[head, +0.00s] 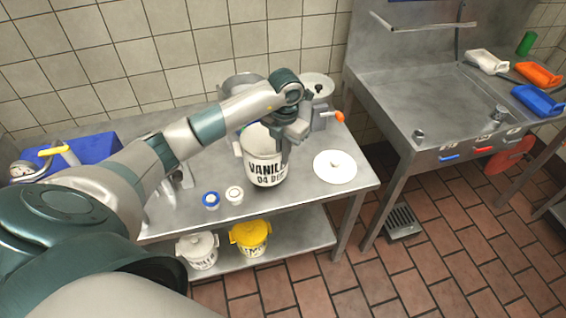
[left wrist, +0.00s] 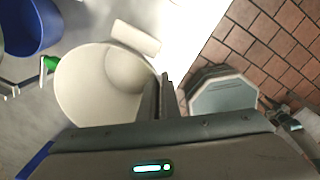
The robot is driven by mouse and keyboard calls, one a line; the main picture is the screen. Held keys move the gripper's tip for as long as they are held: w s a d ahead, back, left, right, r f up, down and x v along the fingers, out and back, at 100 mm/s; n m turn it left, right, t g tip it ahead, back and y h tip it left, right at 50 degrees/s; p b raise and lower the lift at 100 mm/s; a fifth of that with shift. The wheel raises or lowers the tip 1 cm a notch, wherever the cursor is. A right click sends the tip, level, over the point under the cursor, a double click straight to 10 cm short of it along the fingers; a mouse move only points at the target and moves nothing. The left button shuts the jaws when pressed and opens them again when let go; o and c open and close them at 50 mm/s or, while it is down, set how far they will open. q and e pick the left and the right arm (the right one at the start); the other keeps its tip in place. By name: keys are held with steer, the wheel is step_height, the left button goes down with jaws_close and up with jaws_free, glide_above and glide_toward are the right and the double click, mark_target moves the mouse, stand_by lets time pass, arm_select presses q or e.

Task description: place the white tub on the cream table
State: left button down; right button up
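The white tub (head: 265,172) has black lettering reading "VANILLA" and a date. In the head view it is upright at the steel table, beside the round white lid (head: 335,166); I cannot tell whether its base touches the top. My left gripper (head: 286,152) is at the tub's right side. In the left wrist view the open tub (left wrist: 88,85) looks empty, and the left fingers (left wrist: 160,98) are close together at its rim, with the wall between them. My right gripper is not in view.
A white tub (head: 198,252) and yellow tub (head: 251,238) stand on the lower shelf. A steel sink unit (head: 400,100) is at right.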

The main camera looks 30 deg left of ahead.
arm_select(q)
steer(key=shift+f+p, duration=0.45)
steer(key=shift+f, duration=0.1)
step_height(320, 180, down, 3)
steer(key=shift+r+p, duration=0.2)
steer(key=shift+p, duration=0.3)
steer(key=shift+f, duration=0.3)
steer(key=c, duration=2)
jaws_free()
steer(key=shift+r, duration=0.2)
